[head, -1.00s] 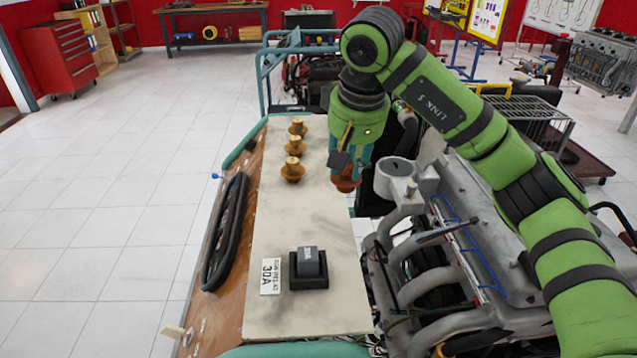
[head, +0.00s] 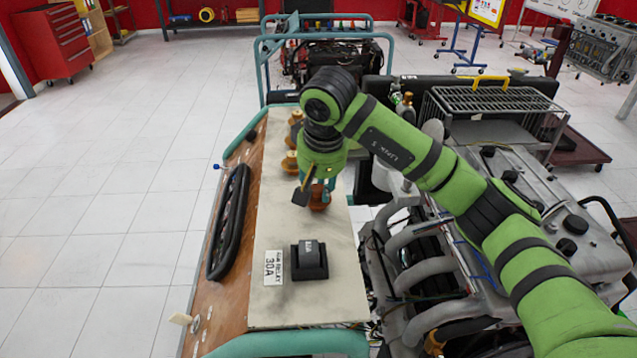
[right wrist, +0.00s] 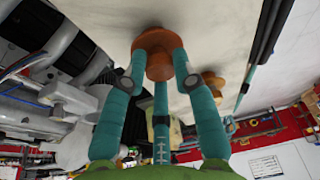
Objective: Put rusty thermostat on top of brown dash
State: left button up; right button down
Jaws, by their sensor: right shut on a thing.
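My right gripper (head: 322,186) is shut on the rusty thermostat (head: 318,200), a reddish-brown flanged piece. In the right wrist view, its fingers (right wrist: 158,75) close around the thermostat (right wrist: 153,42). The brown dash (head: 232,268) has a wooden edge and a pale top panel (head: 275,215). The held thermostat appears over the right part of this panel, beyond the black relay. I cannot tell whether it touches the panel. My left gripper is not in view.
Several golden-brown thermostats (head: 290,163) stand on the panel's far part, partly hidden by my arm.

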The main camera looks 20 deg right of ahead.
jog(key=shift+f, duration=0.25)
jog(key=c, duration=1)
grip_release()
jog(key=shift+r, duration=0.1)
jog(key=shift+r, duration=0.1)
jog(key=shift+r, duration=0.2)
jog(key=b+v, duration=0.1)
jog(key=v, duration=1)
jog(key=shift+s+r+b, duration=0.15)
jog(key=shift+r+b, duration=0.15)
jog(key=shift+r, duration=0.05)
